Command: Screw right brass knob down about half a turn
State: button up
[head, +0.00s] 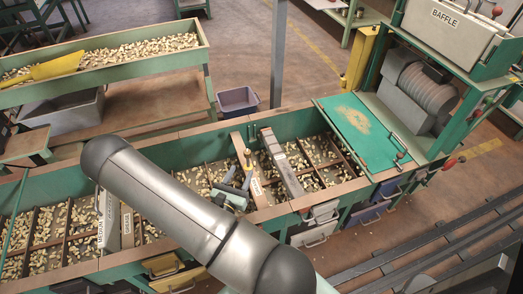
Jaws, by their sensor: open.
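My gripper (238,177) shows just past my silver arm, near the middle of the head view. Its two bluish-grey fingers are spread apart and point up and away, with nothing visible between them. A small brownish knob (247,154) stands on a pale, labelled crossbar (240,142) over the hopper, close beyond the fingertips. It looks upright and apart from the fingers, but it is too small to be sure of contact. I cannot tell for certain whether this is the right brass knob. My arm hides part of the hopper and perhaps other knobs.
The long green hopper (50,188) has compartments of nuts. A grey metal bar (282,162) crosses it just right of the knob. A green lid (358,122) and the baffle machine (425,85) stand further right. A trough of nuts with a yellow scoop (45,70) is behind.

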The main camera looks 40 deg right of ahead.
aim_at(246, 156)
jog(key=shift+n+t+y, duration=0.4)
jog(key=shift+y, duration=0.4)
jog(key=x, duration=0.3)
jog(key=f+x, duration=0.1)
jog(key=x, duration=0.3)
jog(key=b+x, duration=0.1)
jog(key=x, duration=0.3)
jog(key=shift+w+a+f, duration=0.15)
jog(key=shift+w+f, duration=0.05)
jog(key=shift+w, duration=0.1)
jog(key=c, duration=1)
